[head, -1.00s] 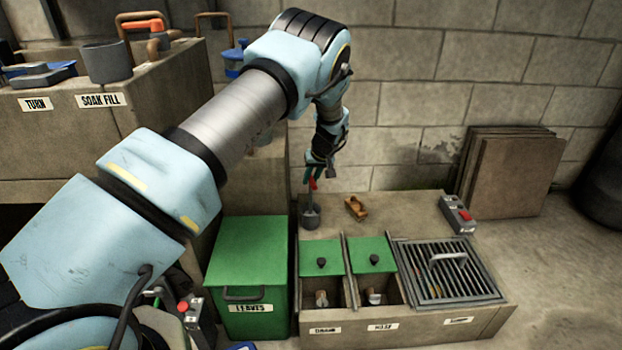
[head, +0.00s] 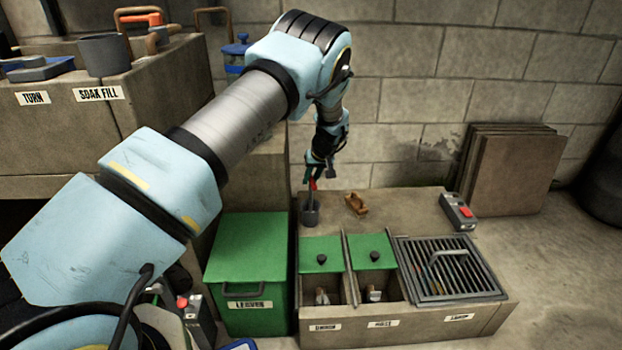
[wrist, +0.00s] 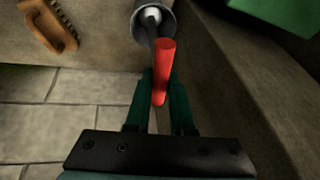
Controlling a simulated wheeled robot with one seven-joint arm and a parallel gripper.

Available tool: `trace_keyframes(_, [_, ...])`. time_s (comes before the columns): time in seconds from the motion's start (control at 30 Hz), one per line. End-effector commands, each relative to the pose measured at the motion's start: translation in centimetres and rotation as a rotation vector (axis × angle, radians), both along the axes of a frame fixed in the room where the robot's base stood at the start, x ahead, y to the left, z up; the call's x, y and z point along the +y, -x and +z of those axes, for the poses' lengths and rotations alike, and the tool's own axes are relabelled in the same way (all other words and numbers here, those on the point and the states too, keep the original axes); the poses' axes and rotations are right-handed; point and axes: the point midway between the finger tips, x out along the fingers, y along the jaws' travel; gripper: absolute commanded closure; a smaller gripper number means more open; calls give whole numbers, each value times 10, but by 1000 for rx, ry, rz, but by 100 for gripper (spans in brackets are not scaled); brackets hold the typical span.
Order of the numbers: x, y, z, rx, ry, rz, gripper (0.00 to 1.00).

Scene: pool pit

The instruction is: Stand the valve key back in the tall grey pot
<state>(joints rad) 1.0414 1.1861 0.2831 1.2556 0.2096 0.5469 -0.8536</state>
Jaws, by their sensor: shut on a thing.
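The valve key (wrist: 163,70) has a red grip and a thin grey shaft. My gripper (wrist: 160,78) is shut on it at the red grip, with a dark green finger on each side. In the head view my gripper (head: 315,178) hangs just above the grey pot (head: 310,213) on the low bench. The key's shaft runs down into the pot's mouth, which also shows in the wrist view (wrist: 170,27). The key looks near upright. How deep its lower end sits is hidden.
A brown wooden brush-like thing (head: 356,203) lies right of the pot. Green-lidded bins (head: 321,254) and a grate (head: 450,268) are in front. A green LEAVES box (head: 248,260) stands left. A grey switch box (head: 458,212) is at the bench's right.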

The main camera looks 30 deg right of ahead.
Motion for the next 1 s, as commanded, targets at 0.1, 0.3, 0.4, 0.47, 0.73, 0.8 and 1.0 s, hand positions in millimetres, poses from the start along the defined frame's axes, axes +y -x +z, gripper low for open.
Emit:
trace_keyframes(0.1, [0,0,-2,-1,0,0,100])
trace_keyframes(0.3, [0,0,-2,-1,0,0,65])
trace_keyframes(0.4, [0,0,-2,-1,0,0,54])
trace_keyframes(0.47, [0,0,-2,-1,0,0,47])
trace_keyframes(0.73, [0,0,-2,0,0,0,44])
trace_keyframes(0.8, [0,0,-1,0,0,0,44])
trace_keyframes(1.0, [0,0,12,-1,1,-1,44])
